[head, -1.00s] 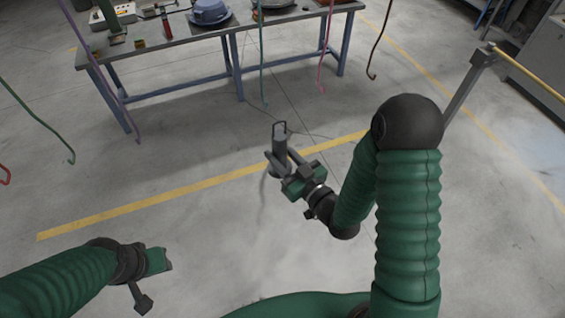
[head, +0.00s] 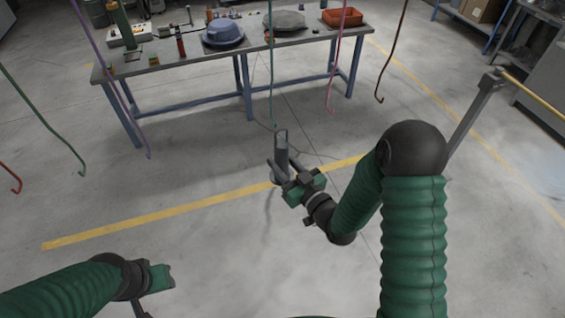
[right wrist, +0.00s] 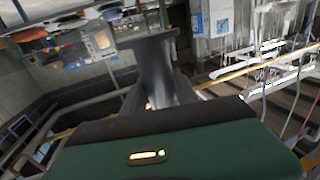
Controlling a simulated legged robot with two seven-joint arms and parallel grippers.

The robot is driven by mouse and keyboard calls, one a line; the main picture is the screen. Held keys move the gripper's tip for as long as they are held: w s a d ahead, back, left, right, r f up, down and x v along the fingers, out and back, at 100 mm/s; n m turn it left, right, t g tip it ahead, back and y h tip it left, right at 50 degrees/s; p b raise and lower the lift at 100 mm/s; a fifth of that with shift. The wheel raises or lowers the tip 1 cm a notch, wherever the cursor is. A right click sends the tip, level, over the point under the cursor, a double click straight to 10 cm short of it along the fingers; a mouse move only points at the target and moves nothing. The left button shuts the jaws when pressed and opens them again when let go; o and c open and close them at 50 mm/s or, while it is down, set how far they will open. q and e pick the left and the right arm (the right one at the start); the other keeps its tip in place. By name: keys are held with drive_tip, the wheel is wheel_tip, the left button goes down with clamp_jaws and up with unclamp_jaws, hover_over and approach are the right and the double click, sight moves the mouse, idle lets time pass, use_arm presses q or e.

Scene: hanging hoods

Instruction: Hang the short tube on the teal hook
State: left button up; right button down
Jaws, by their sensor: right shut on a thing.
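The short tube (head: 281,154) is a grey cylinder with a thin wire loop on top. My right gripper (head: 284,172) is shut on it and holds it roughly upright over open floor. The tube also fills the middle of the right wrist view (right wrist: 160,75). The teal hook (head: 270,85) hangs in the middle of the head view. Its lower end appears just left of and slightly above the loop; I see no contact, and the depth gap is unclear. My left gripper (head: 162,278) is empty at the lower left; its finger opening cannot be made out.
Purple (head: 112,78) and green (head: 42,118) hooks hang to the left, with a red one (head: 13,178) at the edge. Pink (head: 336,60) and brown (head: 393,55) hooks hang to the right. A cluttered workbench (head: 165,72) stands behind. The near floor is clear.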

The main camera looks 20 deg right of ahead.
drive_tip(key=shift+w+r, duration=0.1)
drive_tip(key=shift+w, duration=0.25)
drive_tip(key=shift+w, duration=1.15)
drive_tip(key=shift+b, duration=0.3)
drive_tip(key=shift+d+b+x, duration=0.15)
drive_tip(key=shift+b+x, duration=0.1)
drive_tip(key=shift+x, duration=0.5)
drive_tip(key=shift+d+b+x, duration=0.15)
drive_tip(key=shift+b+x, duration=0.1)
drive_tip(key=shift+x, duration=0.45)
drive_tip(key=shift+w+f+b, duration=0.1)
drive_tip(key=shift+f+b, duration=1.3)
drive_tip(key=shift+b, duration=0.05)
drive_tip(key=c, duration=0.9)
unclamp_jaws()
